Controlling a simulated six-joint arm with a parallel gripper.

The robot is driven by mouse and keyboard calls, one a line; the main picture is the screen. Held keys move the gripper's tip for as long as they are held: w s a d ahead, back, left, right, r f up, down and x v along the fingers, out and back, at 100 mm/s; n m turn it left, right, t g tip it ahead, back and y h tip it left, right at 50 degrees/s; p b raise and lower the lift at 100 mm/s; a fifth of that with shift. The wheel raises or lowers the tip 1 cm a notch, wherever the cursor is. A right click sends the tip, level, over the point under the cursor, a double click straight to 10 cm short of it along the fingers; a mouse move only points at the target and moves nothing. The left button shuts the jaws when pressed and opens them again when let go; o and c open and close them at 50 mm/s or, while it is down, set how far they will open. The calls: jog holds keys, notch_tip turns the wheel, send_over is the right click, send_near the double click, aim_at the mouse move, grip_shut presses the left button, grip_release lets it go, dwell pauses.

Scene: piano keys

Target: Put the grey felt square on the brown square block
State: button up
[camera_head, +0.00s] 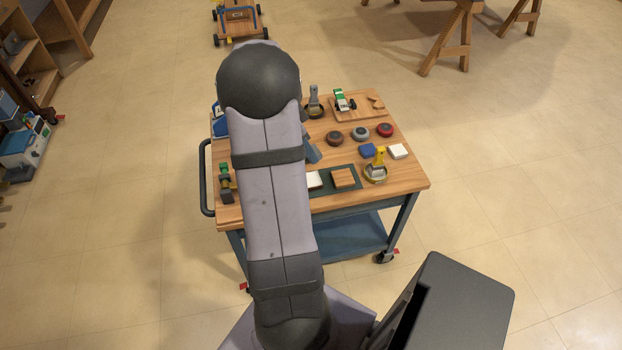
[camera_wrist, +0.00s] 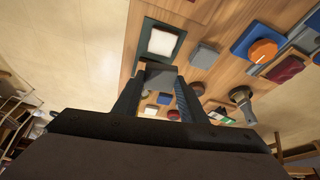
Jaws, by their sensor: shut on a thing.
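The brown square block (camera_head: 343,177) lies on a dark green mat (camera_head: 356,186) near the front of the cart top, beside a white square (camera_head: 314,180). In the wrist view, my gripper (camera_wrist: 160,80) is shut on the grey felt square (camera_wrist: 160,75), held between the fingertips. The white square shows just beyond it on the mat (camera_wrist: 146,42). In the head view my arm hides most of the gripper, and I cannot tell the felt's height above the cart.
A blue-grey square (camera_wrist: 203,56) lies on the cart near the mat. A yellow-handled round tool (camera_head: 376,170), a blue block (camera_head: 367,151), a white pad (camera_head: 397,151) and several round knobs stand right of and behind the mat. A wooden board (camera_head: 358,106) is at the back.

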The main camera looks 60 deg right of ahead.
aim_at(313, 179)
jog(key=shift+m+g+y, duration=0.3)
jog(key=shift+m, duration=0.8)
jog(key=shift+d+f, duration=0.1)
jog(key=shift+f, duration=4.9)
jog(key=shift+f, duration=0.15)
jog(key=o, duration=1)
jog(key=shift+r+p, duration=0.3)
jog(key=b+v, duration=0.1)
jog(key=v, duration=1.1)
jog(key=shift+f, duration=0.1)
